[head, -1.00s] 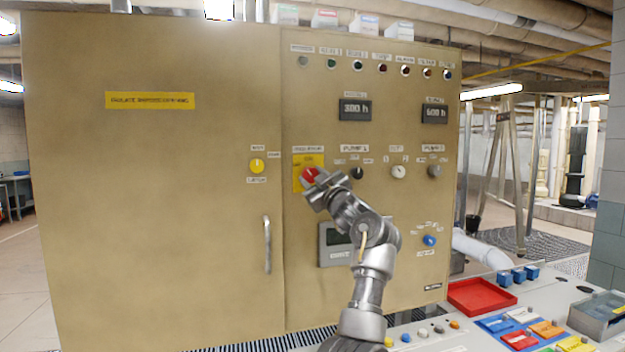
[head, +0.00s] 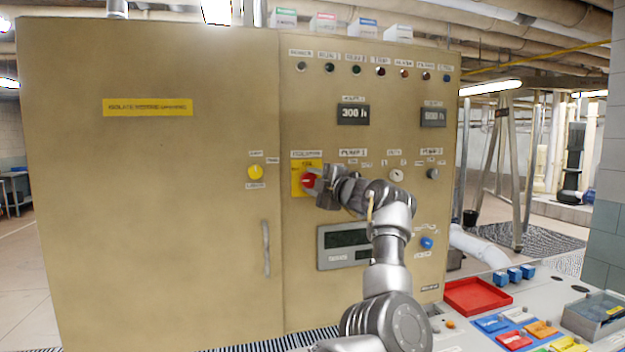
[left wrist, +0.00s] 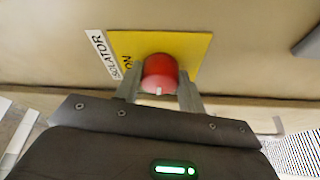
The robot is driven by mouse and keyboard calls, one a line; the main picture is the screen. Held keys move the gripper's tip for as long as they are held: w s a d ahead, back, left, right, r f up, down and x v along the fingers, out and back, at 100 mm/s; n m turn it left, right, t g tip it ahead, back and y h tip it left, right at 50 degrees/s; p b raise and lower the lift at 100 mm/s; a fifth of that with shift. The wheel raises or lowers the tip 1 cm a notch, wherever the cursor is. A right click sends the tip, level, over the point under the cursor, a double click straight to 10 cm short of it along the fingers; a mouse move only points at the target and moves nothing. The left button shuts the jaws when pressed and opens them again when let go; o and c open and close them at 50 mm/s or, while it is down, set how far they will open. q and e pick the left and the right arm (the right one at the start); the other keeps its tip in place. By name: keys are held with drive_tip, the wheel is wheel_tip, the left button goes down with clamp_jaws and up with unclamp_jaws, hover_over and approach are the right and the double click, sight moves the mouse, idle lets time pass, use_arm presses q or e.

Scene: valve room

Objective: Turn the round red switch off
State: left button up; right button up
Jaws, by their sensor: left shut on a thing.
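The round red switch (head: 309,181) sits on a yellow plate (head: 300,190) on the tan cabinet's front. In the left wrist view the red switch (left wrist: 160,74) has a small white mark on its lower rim, and the yellow plate (left wrist: 197,48) shows part of "ON" beside an "ISOLATOR" label. My left gripper (head: 318,184) is at the switch, its fingers on either side of the knob, shut on it. In the left wrist view the two fingers of my left gripper (left wrist: 160,88) flank the knob. My right gripper is not in view.
A desk with a red tray (head: 478,296) and coloured blocks stands at the lower right.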

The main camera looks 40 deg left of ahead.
use_arm(q)
drive_tip(key=shift+n, duration=0.5)
drive_tip(key=o, duration=1)
drive_tip(key=shift+c, duration=0.2)
drive_tip(key=shift+d, duration=0.2)
drive_tip(key=b+v, duration=0.4)
drive_tip(key=v, duration=0.6)
drive_tip(key=shift+d+r+b, duration=0.2)
drive_tip(key=shift+b, duration=0.2)
